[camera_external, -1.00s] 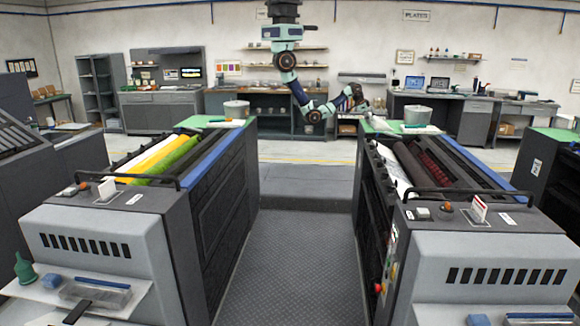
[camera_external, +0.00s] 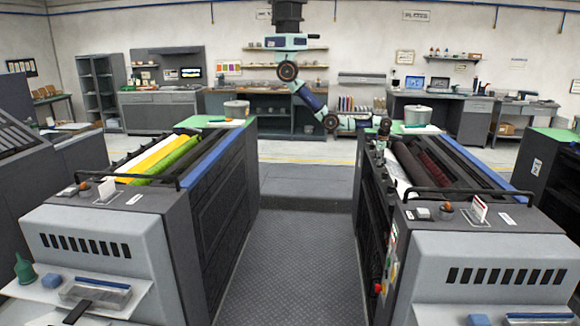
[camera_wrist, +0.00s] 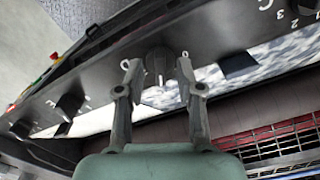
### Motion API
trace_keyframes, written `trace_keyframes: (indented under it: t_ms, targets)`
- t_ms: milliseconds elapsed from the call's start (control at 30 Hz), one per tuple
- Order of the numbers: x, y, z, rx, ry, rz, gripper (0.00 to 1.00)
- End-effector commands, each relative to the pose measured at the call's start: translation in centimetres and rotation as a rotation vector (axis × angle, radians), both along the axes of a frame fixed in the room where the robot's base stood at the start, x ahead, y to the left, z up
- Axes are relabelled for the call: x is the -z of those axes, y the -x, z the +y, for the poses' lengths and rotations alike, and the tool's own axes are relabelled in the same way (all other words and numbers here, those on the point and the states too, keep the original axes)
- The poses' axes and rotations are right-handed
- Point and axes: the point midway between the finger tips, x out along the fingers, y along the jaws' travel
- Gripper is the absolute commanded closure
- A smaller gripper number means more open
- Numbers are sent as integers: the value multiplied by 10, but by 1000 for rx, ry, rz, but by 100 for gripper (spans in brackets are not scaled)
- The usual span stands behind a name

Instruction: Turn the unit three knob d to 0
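In the wrist view a dark knob (camera_wrist: 159,62) stands on the dark panel (camera_wrist: 215,42) between the two fingers of my gripper (camera_wrist: 160,66). The fingers are open, with a gap on each side of the knob. No letter for this knob is readable; a mark resembling 0 shows by the right fingertip. The letter C and several digits are printed farther right. In the external view my gripper (camera_external: 381,137) is at the far left corner of the right-hand ink unit (camera_external: 372,213); the knob is too small to make out there.
More knobs sit along the panel to the left in the wrist view, one nearer (camera_wrist: 70,103) and one farther (camera_wrist: 21,128). A dark roller and red grating (camera_wrist: 280,140) lie beside the panel. In the external view a pot (camera_external: 417,114) stands just behind my gripper.

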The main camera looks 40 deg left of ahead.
Motion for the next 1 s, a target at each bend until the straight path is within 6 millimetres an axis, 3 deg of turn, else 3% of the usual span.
trace_keyframes:
  t_ms: [267,500,1000]
  targets:
    - [4,0,0,-1,1,0,64]
    - [4,0,0,-1,1,0,100]
    - [3,0,0,-62,1,0,100]
